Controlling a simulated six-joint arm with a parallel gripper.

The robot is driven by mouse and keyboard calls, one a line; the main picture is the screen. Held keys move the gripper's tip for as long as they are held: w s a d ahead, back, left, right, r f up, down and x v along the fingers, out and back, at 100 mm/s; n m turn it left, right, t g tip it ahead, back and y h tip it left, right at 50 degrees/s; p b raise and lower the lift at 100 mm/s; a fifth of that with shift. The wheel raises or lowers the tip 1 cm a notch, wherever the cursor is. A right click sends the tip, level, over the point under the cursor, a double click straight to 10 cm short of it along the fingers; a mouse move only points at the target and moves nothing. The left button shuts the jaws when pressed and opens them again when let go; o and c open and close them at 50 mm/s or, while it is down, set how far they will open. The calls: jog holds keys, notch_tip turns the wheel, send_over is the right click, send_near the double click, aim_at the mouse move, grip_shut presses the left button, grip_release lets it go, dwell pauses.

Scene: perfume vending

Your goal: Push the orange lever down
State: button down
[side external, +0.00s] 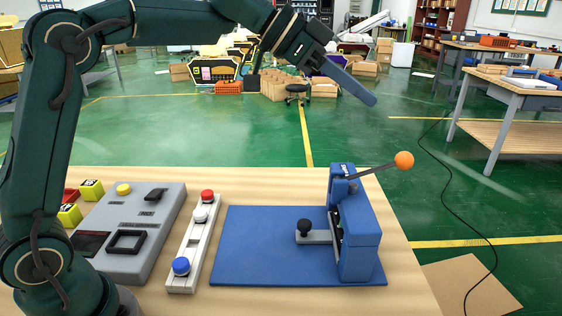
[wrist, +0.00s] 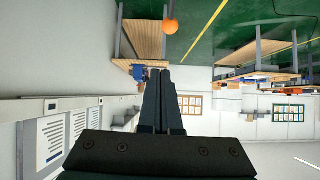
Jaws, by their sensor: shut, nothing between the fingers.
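The lever has an orange ball (side external: 404,160) at the end of a dark rod (side external: 375,170). The rod comes out of the top of a blue box-like machine (side external: 362,240) and slants up to the right. A black knob (side external: 304,228) on a grey slider sticks out of the machine's left side. My gripper (side external: 372,98) is shut and empty, above and a little left of the orange ball, with a clear gap between them. In the wrist view my shut fingers (wrist: 160,80) point at the ball's side of the scene, and the orange ball (wrist: 171,26) shows beyond the fingertips.
The machine stands on a blue base plate (side external: 255,250) on a wooden table (side external: 410,290). A white strip with red, white and blue buttons (side external: 190,245) and a grey control panel (side external: 130,230) lie to the left. The air around the ball is free.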

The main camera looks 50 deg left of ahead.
jog(key=shift+s+a+r+t, duration=0.15)
jog(key=shift+a+r, duration=0.15)
jog(key=shift+a, duration=0.15)
jog(key=shift+w+a+r+t, duration=0.15)
jog(key=shift+a+r, duration=0.1)
jog(key=shift+a, duration=0.15)
jog(key=shift+f, duration=0.1)
send_over(392, 163)
jog(key=s, duration=0.1)
jog(key=f, duration=0.5)
jog(key=shift+a+f, duration=0.15)
jog(key=shift+a, duration=0.25)
jog(key=f, duration=0.2)
jog(key=shift+w+d+f, duration=0.25)
jog(key=shift+f, duration=0.05)
jog(key=shift+w+f, duration=0.2)
jog(key=shift+f, duration=0.55)
jog(key=shift+d+f, duration=0.1)
jog(key=shift+d, duration=0.05)
